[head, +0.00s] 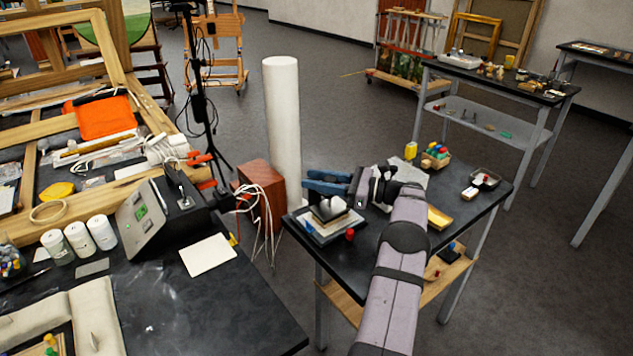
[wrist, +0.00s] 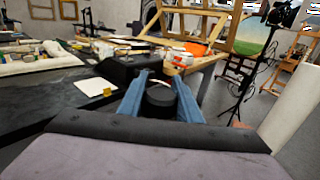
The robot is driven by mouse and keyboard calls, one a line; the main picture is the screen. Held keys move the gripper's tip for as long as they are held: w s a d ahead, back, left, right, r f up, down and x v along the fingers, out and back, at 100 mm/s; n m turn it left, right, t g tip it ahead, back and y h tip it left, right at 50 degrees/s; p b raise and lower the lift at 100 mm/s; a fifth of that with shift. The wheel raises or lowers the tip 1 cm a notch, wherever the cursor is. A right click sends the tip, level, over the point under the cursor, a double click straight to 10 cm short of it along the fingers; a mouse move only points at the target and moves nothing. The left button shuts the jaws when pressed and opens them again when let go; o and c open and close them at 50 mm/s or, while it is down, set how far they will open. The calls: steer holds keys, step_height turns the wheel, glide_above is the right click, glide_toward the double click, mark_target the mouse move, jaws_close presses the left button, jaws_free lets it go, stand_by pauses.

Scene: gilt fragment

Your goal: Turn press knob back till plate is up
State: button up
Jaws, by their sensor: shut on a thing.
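The small press (head: 322,232) stands at the near left corner of the dark side table. Its layered top shows a dark block and a pale layer. My gripper (head: 318,182), with blue fingers, reaches in from the right just above the press. In the wrist view my gripper (wrist: 160,88) has a finger on each side of a dark round knob (wrist: 160,97) and is shut on it. The gap under the press plate is too small to judge.
On the side table (head: 473,210) are a yellow block (head: 438,217), a small dark tray (head: 485,180) and a box of coloured pieces (head: 436,155). A tall white roll (head: 282,125) stands close behind the press. A red-brown box (head: 262,190) with cables sits left of it.

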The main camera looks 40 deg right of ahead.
steer(key=o, duration=1.1)
steer(key=b+v, duration=0.2)
steer(key=v, duration=0.4)
steer(key=shift+f, duration=0.1)
steer(key=shift+s+d, duration=0.4)
steer(key=shift+s, duration=0.15)
